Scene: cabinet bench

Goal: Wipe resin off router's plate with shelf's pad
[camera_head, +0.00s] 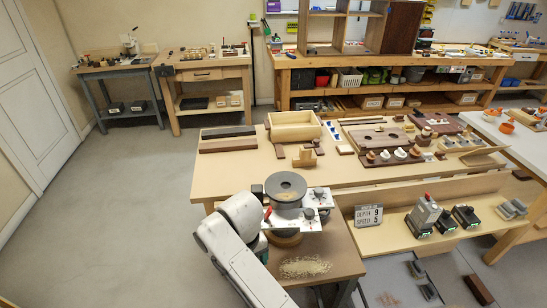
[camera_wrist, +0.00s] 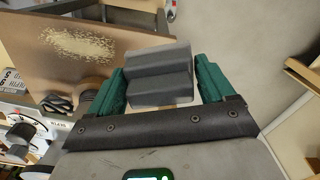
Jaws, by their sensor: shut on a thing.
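My gripper (camera_wrist: 160,66) is shut on a grey stepped block, apparently the pad (camera_wrist: 160,88), held between its teal fingers in the wrist view. In the head view, my white arm reaches up beside the router and hides most of my gripper and the pad. The router (camera_head: 286,187) has a round grey top and a pale plate (camera_head: 303,222) with dark knobs. The plate also shows at the left edge of the wrist view (camera_wrist: 22,112). Resin cannot be made out on it.
Wood shavings (camera_head: 305,267) lie on the brown stand in front of the router. The bench (camera_head: 240,172) behind is crowded. Open floor (camera_head: 110,230) lies left.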

